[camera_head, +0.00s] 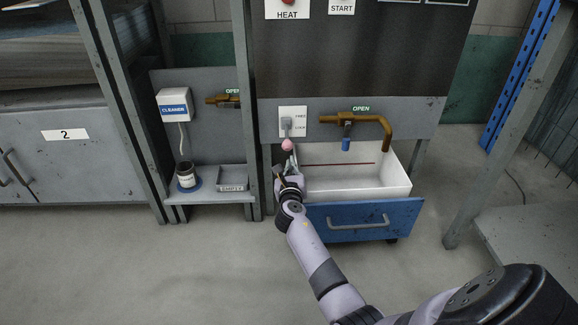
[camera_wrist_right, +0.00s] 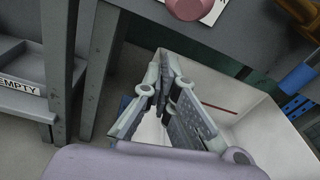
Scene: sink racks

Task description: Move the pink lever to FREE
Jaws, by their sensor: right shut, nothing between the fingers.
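The pink lever knob (camera_head: 287,145) hangs at the lower end of a grey lever on a white switch plate (camera_head: 293,121), whose small labels are too blurred to read surely. The knob also shows at the top of the right wrist view (camera_wrist_right: 188,8). My right gripper (camera_head: 290,165) is shut and empty. It is just below the knob in the head view, over the left end of the white basin, and apart from the knob in the wrist view (camera_wrist_right: 168,62). My left gripper is not in view.
A grey post (camera_head: 244,90) stands left of the lever. An "EMPTY" tray (camera_head: 232,178) and dark jar (camera_head: 187,176) are on the left shelf.

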